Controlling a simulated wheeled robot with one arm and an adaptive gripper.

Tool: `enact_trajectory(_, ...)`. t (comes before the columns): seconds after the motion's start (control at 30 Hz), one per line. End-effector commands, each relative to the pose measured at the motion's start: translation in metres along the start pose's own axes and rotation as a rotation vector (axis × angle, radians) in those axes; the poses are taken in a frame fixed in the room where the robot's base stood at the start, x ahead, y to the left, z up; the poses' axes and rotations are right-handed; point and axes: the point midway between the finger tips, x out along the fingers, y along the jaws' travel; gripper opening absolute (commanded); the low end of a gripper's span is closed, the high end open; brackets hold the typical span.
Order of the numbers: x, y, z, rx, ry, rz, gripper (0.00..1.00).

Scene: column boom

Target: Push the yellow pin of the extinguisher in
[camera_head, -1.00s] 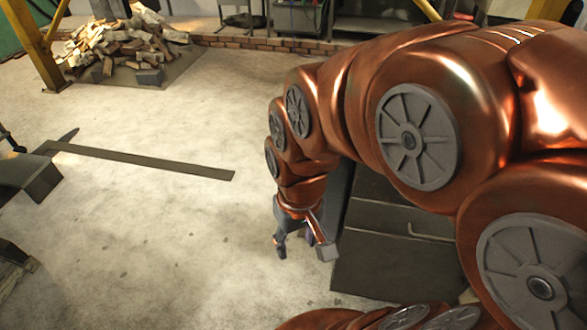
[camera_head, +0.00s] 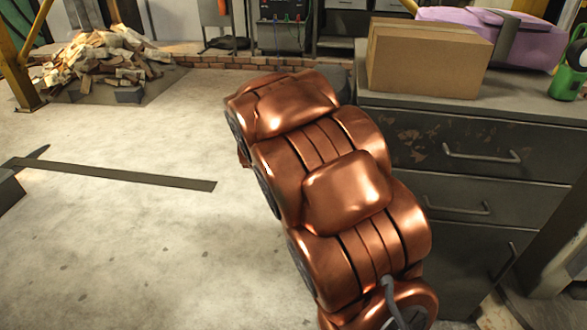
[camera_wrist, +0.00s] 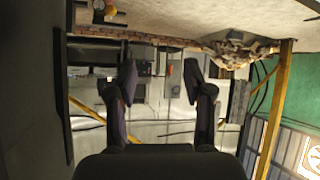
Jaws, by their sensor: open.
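I cannot make out the extinguisher or its yellow pin in either view. In the wrist view, my gripper (camera_wrist: 161,76) is open, with two dark fingers spread apart and nothing between them. That view appears upside down, with the floor at the top and the far side of the workshop beyond the fingers. In the head view my copper arm hides the gripper.
A rubble pile (camera_head: 103,62) lies at the back left. Floor on the left is mostly clear.

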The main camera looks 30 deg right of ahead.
Motion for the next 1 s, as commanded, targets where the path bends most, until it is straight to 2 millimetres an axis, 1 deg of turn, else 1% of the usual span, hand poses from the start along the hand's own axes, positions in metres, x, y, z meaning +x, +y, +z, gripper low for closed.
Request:
enact_trajectory(0.03, 0.029, 0.005, 0.017, -0.001, 0.039, 0.028, 0.51)
enact_trajectory(0.1, 0.055, 0.014, 0.021, -0.001, 0.102, 0.069, 0.51)
enact_trajectory(0.3, 0.119, 0.043, 0.037, -0.017, 0.281, 0.194, 0.51)
enact_trajectory(0.4, 0.144, 0.055, 0.046, -0.030, 0.360, 0.254, 0.51)
enact_trajectory(0.5, 0.161, 0.067, 0.053, -0.041, 0.429, 0.307, 0.51)
enact_trajectory(0.6, 0.172, 0.074, 0.060, -0.053, 0.476, 0.347, 0.51)
enact_trajectory(0.83, 0.179, 0.084, 0.060, -0.064, 0.526, 0.387, 0.51)
enact_trajectory(1.0, 0.188, 0.088, 0.054, -0.064, 0.530, 0.389, 0.51)
